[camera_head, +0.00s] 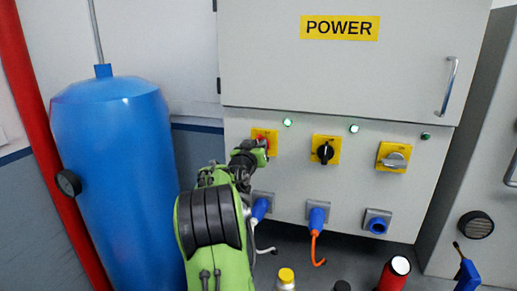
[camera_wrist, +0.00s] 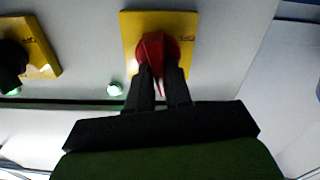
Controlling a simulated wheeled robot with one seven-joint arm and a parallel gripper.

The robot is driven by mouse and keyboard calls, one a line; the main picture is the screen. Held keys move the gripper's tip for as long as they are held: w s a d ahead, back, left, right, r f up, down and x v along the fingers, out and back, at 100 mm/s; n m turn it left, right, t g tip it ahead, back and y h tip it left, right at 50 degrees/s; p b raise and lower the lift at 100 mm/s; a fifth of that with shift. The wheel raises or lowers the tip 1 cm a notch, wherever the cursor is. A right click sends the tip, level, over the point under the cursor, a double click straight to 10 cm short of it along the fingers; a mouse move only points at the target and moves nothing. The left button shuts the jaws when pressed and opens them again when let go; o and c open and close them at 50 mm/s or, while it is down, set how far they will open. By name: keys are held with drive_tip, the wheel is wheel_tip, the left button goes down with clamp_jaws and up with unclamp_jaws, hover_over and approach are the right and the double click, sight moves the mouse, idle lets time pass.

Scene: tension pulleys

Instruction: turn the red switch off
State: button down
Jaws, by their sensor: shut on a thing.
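The red switch (camera_head: 261,140) sits on a yellow plate at the left of the row of switches on the grey power cabinet. In the wrist view the red switch (camera_wrist: 154,50) has its handle ridge running roughly up and down in the picture. My gripper (camera_head: 258,146) reaches the switch from the front. In the wrist view my gripper (camera_wrist: 158,78) has one black finger on each side of the red handle and is shut on it. The fingertips and part of the knob hide each other.
A black switch (camera_head: 325,151) and a grey switch (camera_head: 394,158) are to the right. Green lamps (camera_head: 287,122) sit between and above the switches. Blue plugs (camera_head: 317,217) and sockets are below. A large blue tank (camera_head: 115,150) stands left of my arm.

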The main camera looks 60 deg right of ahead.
drive_tip(key=shift+w+a+f+n, duration=0.1)
drive_tip(key=shift+w+f+n, duration=0.1)
drive_tip(key=shift+n, duration=2.4)
drive_tip(key=shift+w+d+f+n, duration=0.1)
drive_tip(key=shift+w+f+n, duration=0.1)
drive_tip(key=shift+n, duration=2.4)
drive_tip(key=shift+w+a+f+n, duration=0.1)
drive_tip(key=shift+f+n, duration=0.1)
drive_tip(key=shift+n, duration=2.4)
drive_tip(key=shift+f, duration=0.1)
drive_tip(key=c, duration=1)
unclamp_jaws()
drive_tip(key=shift+p, duration=0.3)
drive_tip(key=shift+c, duration=0.2)
drive_tip(key=s+a+b, duration=0.2)
drive_tip(key=a+b, duration=0.1)
drive_tip(key=a, duration=1.2)
drive_tip(key=shift+s+a, duration=0.2)
drive_tip(key=shift+a, duration=0.1)
